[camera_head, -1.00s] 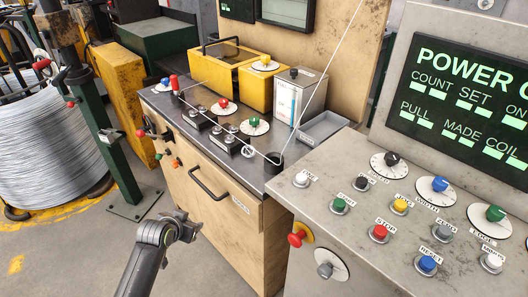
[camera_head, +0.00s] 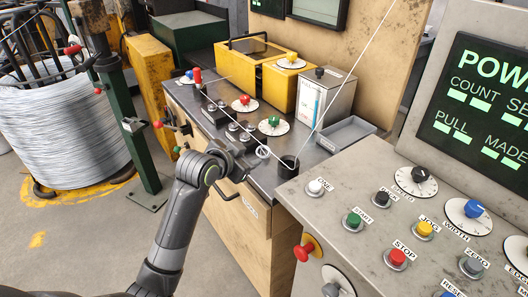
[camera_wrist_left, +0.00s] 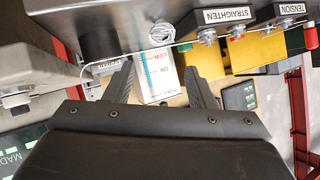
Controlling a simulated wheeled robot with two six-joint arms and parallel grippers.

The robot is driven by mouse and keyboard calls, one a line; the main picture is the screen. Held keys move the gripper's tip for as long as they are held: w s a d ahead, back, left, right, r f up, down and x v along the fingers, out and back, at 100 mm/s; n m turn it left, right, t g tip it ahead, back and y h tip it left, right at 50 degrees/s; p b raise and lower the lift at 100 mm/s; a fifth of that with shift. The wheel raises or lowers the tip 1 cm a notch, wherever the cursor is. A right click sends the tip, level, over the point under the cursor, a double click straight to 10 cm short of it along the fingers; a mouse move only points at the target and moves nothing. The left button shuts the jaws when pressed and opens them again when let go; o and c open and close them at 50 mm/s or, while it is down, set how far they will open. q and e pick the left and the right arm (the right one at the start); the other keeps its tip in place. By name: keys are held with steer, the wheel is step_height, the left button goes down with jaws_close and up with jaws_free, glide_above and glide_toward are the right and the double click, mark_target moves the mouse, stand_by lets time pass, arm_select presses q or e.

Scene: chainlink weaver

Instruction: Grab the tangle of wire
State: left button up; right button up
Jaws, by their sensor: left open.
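A thin pale wire (camera_head: 335,75) slants down from the upper right to a dark round cup (camera_head: 287,166) on the bench, and a strand runs left along the bench top. A small pale loop (camera_head: 262,152) sits beside that strand; I cannot tell whether it is the tangle or a guide ring. It also shows in the left wrist view (camera_wrist_left: 163,32), above and between my fingers. My left gripper (camera_head: 238,160) is at the bench's front edge, close to the loop but apart from it. In the left wrist view its fingers (camera_wrist_left: 160,88) are spread and empty.
A grey control panel (camera_head: 350,185) with knobs and buttons stands close on the right. A grey tray (camera_head: 346,134), a gauge box (camera_head: 325,95) and a yellow machine (camera_head: 240,72) stand behind the loop. A drawer handle (camera_head: 225,193) projects below the bench edge.

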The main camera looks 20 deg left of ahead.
mark_target(262, 151)
arm_select(q)
steer(key=x, duration=0.5)
steer(key=shift+w+f, duration=0.15)
steer(key=shift+w, duration=0.1)
steer(key=shift+p+x, duration=0.45)
steer(key=shift+x, duration=2.25)
steer(key=shift+a+f, duration=0.1)
steer(key=shift+f, duration=0.05)
steer(key=c, duration=0.6)
